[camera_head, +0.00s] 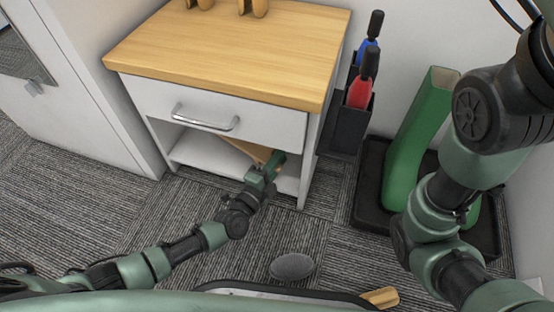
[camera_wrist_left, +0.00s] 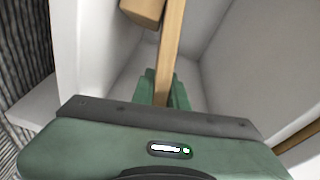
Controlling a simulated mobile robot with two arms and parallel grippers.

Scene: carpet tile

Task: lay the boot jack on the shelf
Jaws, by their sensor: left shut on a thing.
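The boot jack (camera_head: 245,149) is a light wooden board, partly inside the open bay below the drawer of a white cabinet. My left gripper (camera_head: 268,166) is shut on it at the front opening of that bay. In the left wrist view the boot jack (camera_wrist_left: 172,45) runs away from between the green fingers (camera_wrist_left: 162,92), with a wooden block (camera_wrist_left: 143,10) at its far end. The shelf (camera_head: 195,158) is the white bottom board of the bay. Whether the boot jack touches it I cannot tell. My right arm is at the right; its gripper is not visible.
The drawer (camera_head: 215,115) with its metal handle is shut above the bay, under the wooden top (camera_head: 225,45). A black holder (camera_head: 347,130) with brushes hangs on the cabinet's right side. A green boot (camera_head: 415,140) stands in a black tray (camera_head: 367,190). A grey oval thing (camera_head: 292,267) is low in front.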

